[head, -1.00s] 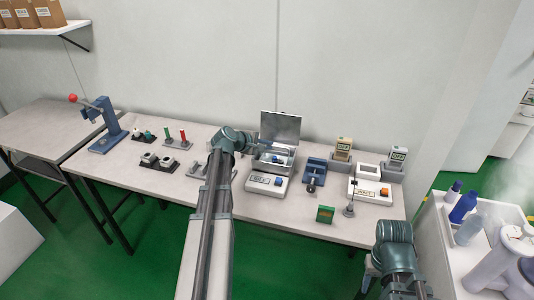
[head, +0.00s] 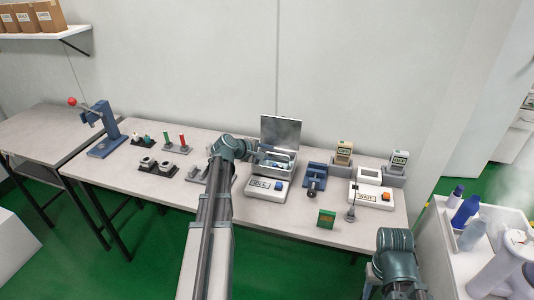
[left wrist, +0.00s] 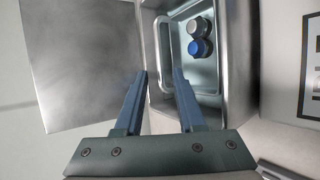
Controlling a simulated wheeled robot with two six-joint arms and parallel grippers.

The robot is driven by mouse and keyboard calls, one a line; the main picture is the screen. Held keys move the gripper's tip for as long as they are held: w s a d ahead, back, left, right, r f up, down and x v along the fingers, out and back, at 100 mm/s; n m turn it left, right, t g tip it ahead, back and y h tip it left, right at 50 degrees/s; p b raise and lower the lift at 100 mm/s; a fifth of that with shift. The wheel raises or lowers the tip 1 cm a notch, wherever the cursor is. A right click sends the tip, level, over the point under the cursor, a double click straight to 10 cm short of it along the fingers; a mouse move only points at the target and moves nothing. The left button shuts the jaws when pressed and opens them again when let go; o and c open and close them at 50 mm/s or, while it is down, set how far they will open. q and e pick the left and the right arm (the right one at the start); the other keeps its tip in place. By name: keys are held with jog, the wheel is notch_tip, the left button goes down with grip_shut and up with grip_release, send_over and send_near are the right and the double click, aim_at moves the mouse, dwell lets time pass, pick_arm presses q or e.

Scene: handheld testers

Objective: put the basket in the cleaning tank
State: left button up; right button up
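The cleaning tank (head: 291,167) stands on the bench with its metal lid (head: 281,131) raised. In the left wrist view the tank wall (left wrist: 152,62) surrounds the basket (left wrist: 213,77), a metal tray with a loop handle (left wrist: 163,45) on its left side. The basket appears to sit inside the tank. It holds a grey round part (left wrist: 194,27) and a blue one (left wrist: 198,48). My left gripper (left wrist: 160,78) is open and empty, its fingertips apart near the handle side of the basket. My right gripper is outside the frames; only the right arm shows.
A blue fixture (head: 314,178) stands right of the tank. Farther right are a white device with an orange button (head: 368,193) and a green card (head: 326,218). Small holders (head: 158,165) and a blue press (head: 102,130) are at left. The bench front between them is mostly clear.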

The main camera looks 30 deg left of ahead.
pick_arm(q)
jog(key=p+v, duration=0.6)
jog(key=v, duration=0.6)
